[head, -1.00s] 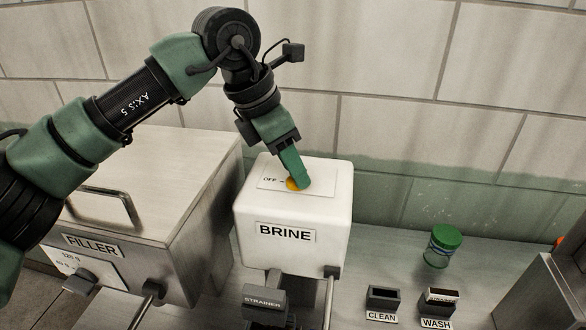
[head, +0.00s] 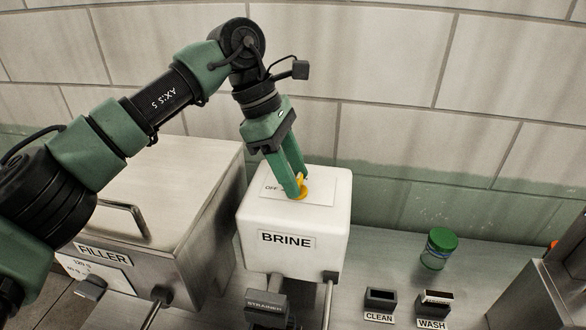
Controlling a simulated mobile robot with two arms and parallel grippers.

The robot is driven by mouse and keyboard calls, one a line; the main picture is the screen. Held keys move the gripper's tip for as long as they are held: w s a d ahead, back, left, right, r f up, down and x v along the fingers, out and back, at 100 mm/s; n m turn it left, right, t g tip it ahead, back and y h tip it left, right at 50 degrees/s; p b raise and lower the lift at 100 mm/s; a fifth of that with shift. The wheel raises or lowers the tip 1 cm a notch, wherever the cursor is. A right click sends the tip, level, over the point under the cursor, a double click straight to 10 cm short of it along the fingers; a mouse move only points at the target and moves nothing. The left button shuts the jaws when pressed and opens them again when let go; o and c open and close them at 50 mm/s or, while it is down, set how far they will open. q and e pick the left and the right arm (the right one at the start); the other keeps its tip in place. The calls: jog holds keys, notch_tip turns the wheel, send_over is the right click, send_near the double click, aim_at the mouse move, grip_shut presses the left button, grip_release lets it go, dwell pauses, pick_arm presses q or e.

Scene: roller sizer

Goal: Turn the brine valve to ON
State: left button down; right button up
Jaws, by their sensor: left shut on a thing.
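The white brine box (head: 322,258) stands in the middle of the head view with a BRINE label on its front. On its top plate is the yellow-orange brine valve knob (head: 300,190). The word OFF shows at the left of the knob, and the rest of the plate's marking is hidden by my fingers. My left gripper (head: 298,186) reaches down from above and is shut on the knob, one green finger on each side of it. My right gripper is not in view.
The steel filler box (head: 190,200) with a handle stands close at the left. A strainer block (head: 266,304) sits below the brine box. A green-lidded jar (head: 438,248), a CLEAN holder (head: 380,302) and a WASH holder (head: 434,303) stand at the right on the counter.

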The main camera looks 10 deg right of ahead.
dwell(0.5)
pick_arm(q)
jog(key=c, duration=0.8)
grip_release()
jog(key=shift+c, duration=0.2)
jog(key=shift+w+a+r, duration=0.1)
jog(key=shift+r, duration=0.25)
jog(key=b+v, duration=0.2)
jog(key=v, duration=0.5)
